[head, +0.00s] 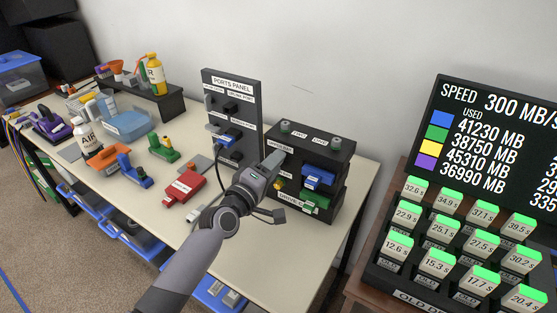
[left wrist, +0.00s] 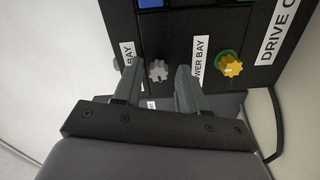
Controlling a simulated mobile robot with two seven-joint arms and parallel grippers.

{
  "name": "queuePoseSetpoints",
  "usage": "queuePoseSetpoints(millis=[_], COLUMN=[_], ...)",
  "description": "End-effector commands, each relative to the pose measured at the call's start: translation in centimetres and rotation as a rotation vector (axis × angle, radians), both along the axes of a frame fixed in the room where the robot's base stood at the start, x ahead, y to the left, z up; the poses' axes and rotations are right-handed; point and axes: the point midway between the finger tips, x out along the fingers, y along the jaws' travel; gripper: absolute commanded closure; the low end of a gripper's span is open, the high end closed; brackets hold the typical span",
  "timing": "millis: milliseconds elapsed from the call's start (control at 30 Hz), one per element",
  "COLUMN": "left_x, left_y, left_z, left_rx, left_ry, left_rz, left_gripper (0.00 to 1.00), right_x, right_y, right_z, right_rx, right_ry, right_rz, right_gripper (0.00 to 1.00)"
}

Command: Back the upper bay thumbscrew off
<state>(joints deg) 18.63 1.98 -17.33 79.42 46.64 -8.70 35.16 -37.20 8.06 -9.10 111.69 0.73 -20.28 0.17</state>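The black drive cage (head: 318,151) stands on the table. Its upper bay holds a blue drive (head: 318,178) and the lower a green drive (head: 316,203). In the left wrist view, a grey ridged thumbscrew (left wrist: 159,70) sits between two bay labels, the left one partly hidden. A yellow thumbscrew (left wrist: 231,65) is beside the lower bay label (left wrist: 201,58); it also shows in the head view (head: 279,184). My left gripper (left wrist: 158,80) is open, its fingers either side of the grey thumbscrew, with gaps visible.
The ports panel (head: 231,115) stands just left of the cage, with a blue plug (head: 229,138) on it. A red device (head: 182,189) with a cable lies in front. A stand of labelled blocks (head: 440,262) and a screen (head: 500,130) are at the right.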

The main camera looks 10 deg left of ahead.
Motion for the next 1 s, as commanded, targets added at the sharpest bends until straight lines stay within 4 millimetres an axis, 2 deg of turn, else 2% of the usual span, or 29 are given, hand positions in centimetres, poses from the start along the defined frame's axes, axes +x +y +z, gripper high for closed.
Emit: queuePoseSetpoints(millis=[167, 600, 1000], left_x=[-0.5, -5.1, -5.6], left_y=[0.2, 2.1, 2.3], left_z=[0.1, 0.2, 0.1], left_rx=[0.004, 0.006, 0.004], left_ry=[-0.002, -0.002, -0.004], left_rz=[0.000, 0.000, -0.001], left_gripper=[0.58, 0.58, 0.58], right_x=[0.0, 0.0, 0.0], right_y=[0.0, 0.0, 0.0], right_z=[0.4, 2.4, 2.4], right_rx=[0.000, 0.001, 0.001], right_ry=[0.000, 0.000, 0.000], right_rz=[0.000, -0.001, 0.000], right_gripper=[0.57, 0.57, 0.57])
